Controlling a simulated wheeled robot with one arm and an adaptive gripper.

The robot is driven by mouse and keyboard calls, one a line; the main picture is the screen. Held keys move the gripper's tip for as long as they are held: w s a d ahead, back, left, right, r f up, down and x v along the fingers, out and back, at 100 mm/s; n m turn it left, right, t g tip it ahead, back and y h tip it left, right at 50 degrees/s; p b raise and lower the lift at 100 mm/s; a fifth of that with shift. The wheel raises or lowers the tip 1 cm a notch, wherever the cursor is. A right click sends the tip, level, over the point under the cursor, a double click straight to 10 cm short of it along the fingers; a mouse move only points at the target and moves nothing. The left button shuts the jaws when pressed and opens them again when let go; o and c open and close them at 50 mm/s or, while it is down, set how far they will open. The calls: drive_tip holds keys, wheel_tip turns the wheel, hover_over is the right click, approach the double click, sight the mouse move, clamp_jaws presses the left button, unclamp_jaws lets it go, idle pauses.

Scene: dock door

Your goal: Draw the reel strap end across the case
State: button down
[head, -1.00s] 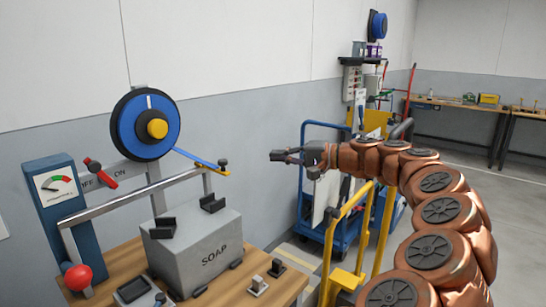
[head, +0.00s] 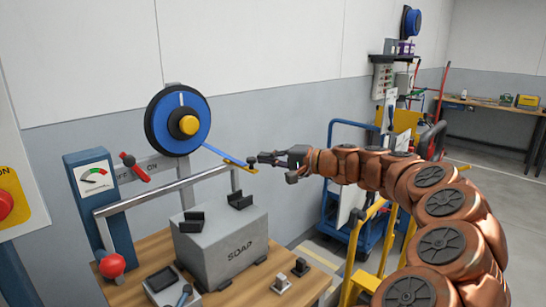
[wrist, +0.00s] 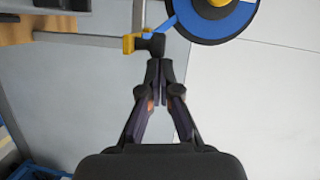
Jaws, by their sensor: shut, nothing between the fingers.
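The reel (head: 178,122) is a blue and black disc with a yellow hub, up against the wall. A blue strap (head: 219,153) runs from it down to a yellow end piece with a dark knob (head: 252,163) by the metal rail. The grey case (head: 222,247), marked SOAP, stands on the wooden bench below, with black brackets on top. My gripper (head: 259,159) points left, its tips close to the knob; I cannot tell whether they touch. In the wrist view the fingers (wrist: 160,67) are shut and empty, just below the dark knob (wrist: 153,45).
A metal rail (head: 160,190) spans above the case. A gauge box (head: 97,190) and a red ball knob (head: 112,265) stand at left. Small clips (head: 290,275) sit on the bench's right. A blue cart (head: 350,205) and yellow frame stand behind my arm.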

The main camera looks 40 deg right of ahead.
drive_tip(key=shift+a, duration=0.1)
idle(0.3)
drive_tip(key=s+a+b, duration=0.3)
drive_tip(key=a+b, duration=0.2)
drive_tip(key=a, duration=1.5)
drive_tip(key=shift+a, duration=0.15)
drive_tip(key=w+d+b+v, duration=0.1)
drive_tip(key=d+b+v, duration=0.1)
drive_tip(key=v, duration=1.1)
drive_tip(key=shift+w+d, duration=0.2)
drive_tip(key=shift+d, duration=0.05)
drive_tip(key=shift+r, duration=0.2)
